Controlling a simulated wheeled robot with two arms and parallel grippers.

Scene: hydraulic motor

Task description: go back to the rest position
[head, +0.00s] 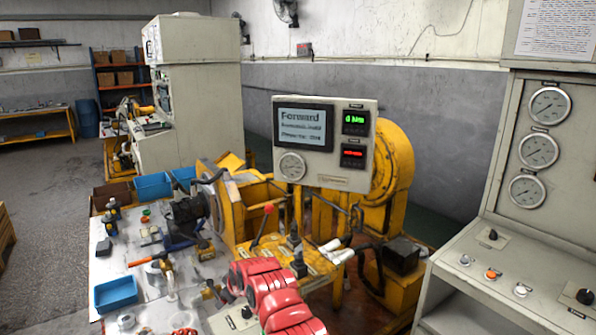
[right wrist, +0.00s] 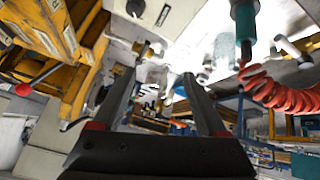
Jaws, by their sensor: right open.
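My right gripper (right wrist: 162,65) shows in the right wrist view with its two dark fingers spread apart. Nothing is between the fingers. Beyond them are a pale panel with a black knob (right wrist: 135,8) and small brass fittings (right wrist: 147,50), which the fingers do not appear to touch. I cannot make out either gripper in the head view. The yellow motor rig (head: 392,165) stands in the middle, with a display panel (head: 328,142) reading "Forward".
A workbench with blue bins (head: 117,293) and tools is at left. A gauge console (head: 510,240) stands at right. A red coiled hose (right wrist: 285,92) hangs close on the gripper's right side.

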